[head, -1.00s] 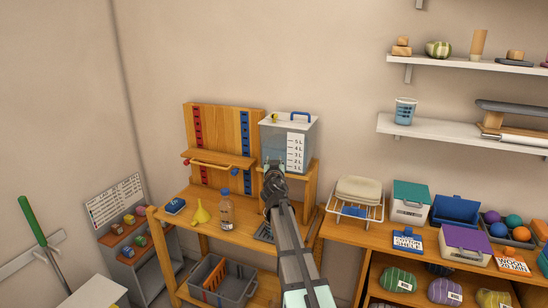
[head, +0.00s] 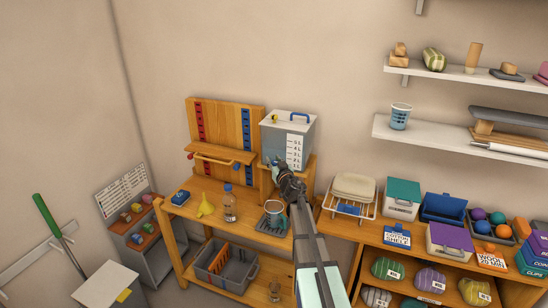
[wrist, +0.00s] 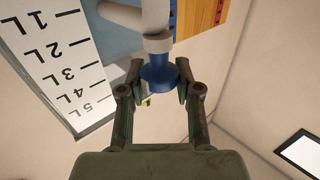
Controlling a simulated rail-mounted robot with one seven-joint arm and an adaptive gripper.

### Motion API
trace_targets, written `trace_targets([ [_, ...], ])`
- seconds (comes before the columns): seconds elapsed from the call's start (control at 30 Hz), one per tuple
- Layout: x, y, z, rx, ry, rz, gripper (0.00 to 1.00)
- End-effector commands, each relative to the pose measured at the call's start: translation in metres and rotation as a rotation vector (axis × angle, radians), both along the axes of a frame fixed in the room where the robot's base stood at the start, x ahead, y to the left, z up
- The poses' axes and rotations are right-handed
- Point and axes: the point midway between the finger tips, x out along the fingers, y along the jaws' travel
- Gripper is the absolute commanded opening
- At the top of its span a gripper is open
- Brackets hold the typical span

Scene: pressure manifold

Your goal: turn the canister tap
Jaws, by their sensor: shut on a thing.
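The canister (head: 300,157) is a clear box with a litre scale from 1L to 5L and a blue lid handle, standing on a raised wooden ledge. Its scale (wrist: 62,62) shows at the left of the wrist view. In the wrist view the tap has a pale spout and a blue flared knob (wrist: 158,72). My gripper (wrist: 160,84) has one finger on each side of the knob and is shut on it. In the head view my gripper (head: 279,170) is at the canister's lower front and hides most of the tap.
A measuring jug (head: 273,213) stands on a dark grate below the tap. A bottle (head: 229,206) and a yellow funnel (head: 205,207) stand left of it. A wooden panel (head: 224,132) with red and blue strips rises behind. A dish rack (head: 350,205) stands to the right.

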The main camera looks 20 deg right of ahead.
Motion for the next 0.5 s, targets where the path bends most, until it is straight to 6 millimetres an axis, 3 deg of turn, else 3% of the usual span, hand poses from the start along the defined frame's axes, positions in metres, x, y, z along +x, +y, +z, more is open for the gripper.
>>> trace_targets([
  [0.5, -0.0030, 0.0000, -0.0042, -0.001, 0.006, 0.077, 0.00],
])
